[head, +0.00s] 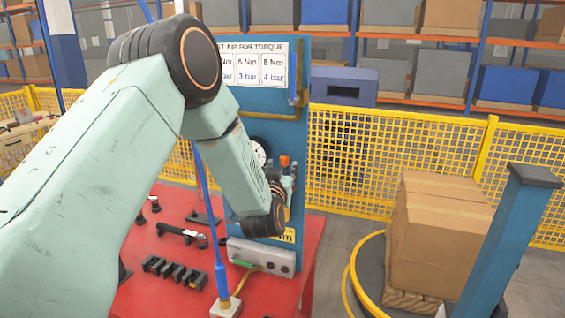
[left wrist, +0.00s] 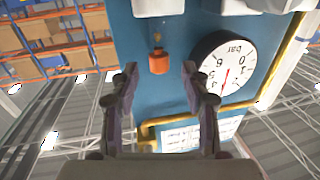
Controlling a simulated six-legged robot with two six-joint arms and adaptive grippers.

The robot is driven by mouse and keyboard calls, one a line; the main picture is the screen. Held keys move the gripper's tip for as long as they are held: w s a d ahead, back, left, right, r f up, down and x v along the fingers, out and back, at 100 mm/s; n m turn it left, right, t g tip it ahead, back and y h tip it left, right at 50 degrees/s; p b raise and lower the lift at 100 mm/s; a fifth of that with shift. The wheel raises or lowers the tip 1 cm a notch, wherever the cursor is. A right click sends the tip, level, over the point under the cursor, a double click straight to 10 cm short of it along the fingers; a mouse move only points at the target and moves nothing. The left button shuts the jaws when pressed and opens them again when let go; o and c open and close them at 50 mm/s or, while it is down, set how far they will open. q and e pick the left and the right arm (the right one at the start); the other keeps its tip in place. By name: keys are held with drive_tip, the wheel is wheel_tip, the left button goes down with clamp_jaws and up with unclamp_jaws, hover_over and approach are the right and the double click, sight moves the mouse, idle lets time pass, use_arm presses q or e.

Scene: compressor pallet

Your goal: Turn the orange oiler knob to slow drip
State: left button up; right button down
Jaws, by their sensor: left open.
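The orange oiler knob (head: 284,161) shows on the blue panel in the head view, just right of the gauge. In the left wrist view the orange knob (left wrist: 158,62) hangs below a small brass fitting, in line with the gap between my fingers. My left gripper (left wrist: 160,78) is open and empty, one finger to each side of that line. The knob appears beyond the fingertips, and I see no contact. In the head view my left arm hides much of the panel and most of the gripper. My right gripper is not in view.
A round pressure gauge (left wrist: 222,66) sits beside the knob, close to one finger. A yellow pipe (left wrist: 290,55) runs along the panel edge. The red table (head: 165,255) holds several black fittings. A cardboard box (head: 440,235) and yellow mesh fence (head: 355,150) stand to the right.

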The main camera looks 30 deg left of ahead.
sight(284, 161)
use_arm(q)
drive_tip(key=shift+x, duration=1)
drive_tip(key=shift+w+a, duration=0.15)
drive_tip(key=shift+w, duration=0.15)
drive_tip(key=shift+s+d+r, duration=0.1)
drive_tip(key=shift+d+r, duration=0.05)
drive_tip(key=shift+d, duration=0.05)
drive_tip(key=c, duration=0.6)
clamp_jaws()
